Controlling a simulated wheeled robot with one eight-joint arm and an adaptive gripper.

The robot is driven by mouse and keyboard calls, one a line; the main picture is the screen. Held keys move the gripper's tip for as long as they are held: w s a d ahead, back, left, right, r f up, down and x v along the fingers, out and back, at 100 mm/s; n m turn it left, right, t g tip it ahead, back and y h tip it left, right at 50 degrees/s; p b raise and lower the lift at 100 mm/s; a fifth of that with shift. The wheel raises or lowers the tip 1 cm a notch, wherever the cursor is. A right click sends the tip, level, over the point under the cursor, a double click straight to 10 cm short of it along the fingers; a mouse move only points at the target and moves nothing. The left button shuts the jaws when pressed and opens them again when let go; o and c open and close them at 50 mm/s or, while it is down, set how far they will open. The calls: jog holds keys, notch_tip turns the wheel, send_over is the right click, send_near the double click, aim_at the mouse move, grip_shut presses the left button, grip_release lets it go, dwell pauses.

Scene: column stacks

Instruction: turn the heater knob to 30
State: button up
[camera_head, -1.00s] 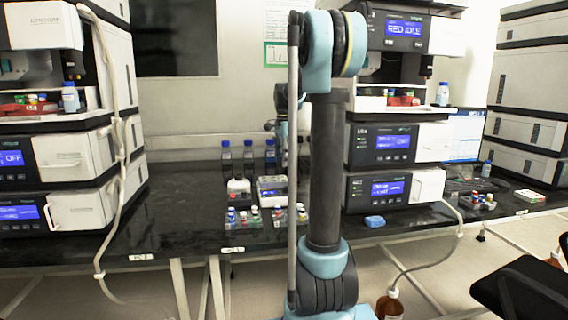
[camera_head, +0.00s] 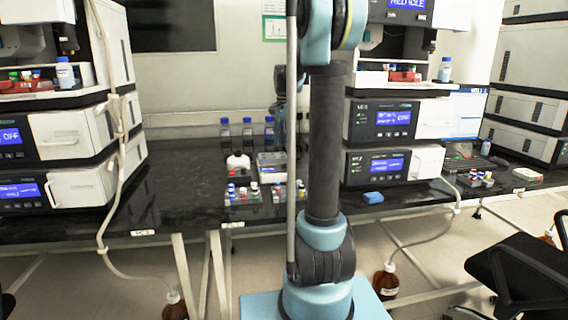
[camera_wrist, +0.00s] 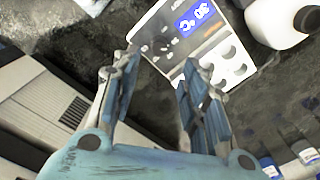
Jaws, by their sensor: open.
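The heater is a white box (camera_wrist: 160,25) with a lit blue display (camera_wrist: 194,18) at the top of the wrist view. The display shows upside down there and appears to read about 30 with a C. Small round marks lie on its panel, but I cannot tell which one is the knob. In the head view the heater (camera_head: 270,163) stands on the black bench, left of my arm column. My gripper (camera_wrist: 160,58) is open and empty, its two fingers apart, pointing towards the heater's panel. The head view does not show the fingers clearly.
A white bottle (camera_head: 238,163) stands left of the heater, with several blue-capped bottles (camera_head: 247,130) behind. Several small capped vials (camera_head: 253,192) stand in front. Stacked instruments flank the bench on both sides.

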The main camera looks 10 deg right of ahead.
aim_at(284, 163)
notch_tip(284, 163, down, 9)
dwell(0.4)
grip_shut()
